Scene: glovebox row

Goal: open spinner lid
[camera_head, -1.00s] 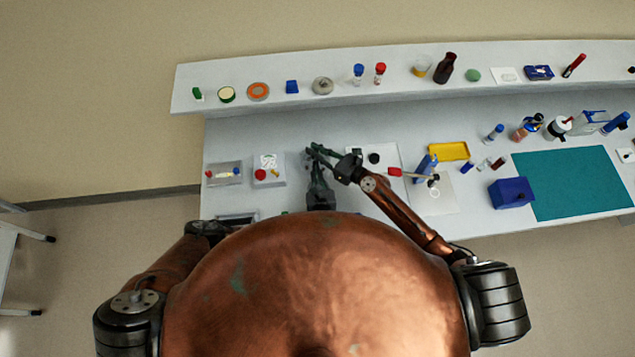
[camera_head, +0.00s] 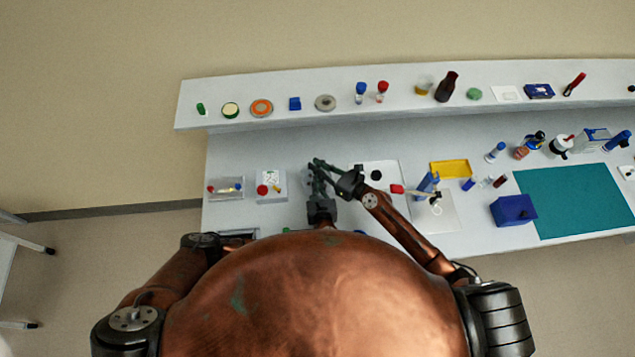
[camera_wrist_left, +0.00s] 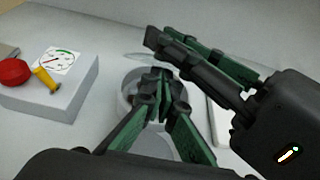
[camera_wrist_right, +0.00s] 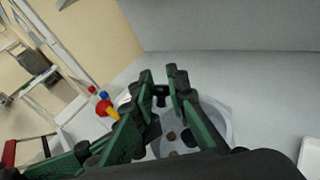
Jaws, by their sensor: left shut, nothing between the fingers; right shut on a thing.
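The spinner (camera_wrist_left: 125,108) is a round grey bowl-like body on the bench, mostly hidden by my grippers in the head view. A clear round lid (camera_wrist_right: 222,122) shows in the right wrist view, with dark round spots seen through or below it. My right gripper (camera_head: 314,165) is shut on what looks like the small black knob (camera_wrist_right: 160,91) over the lid; its fingers also cross the left wrist view (camera_wrist_left: 155,42). My left gripper (camera_wrist_left: 163,88) is shut and empty, its tips over the spinner. I cannot tell how far the lid is raised.
A white plate (camera_head: 388,170) lies to the right. A shelf (camera_head: 210,98) of several items runs behind.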

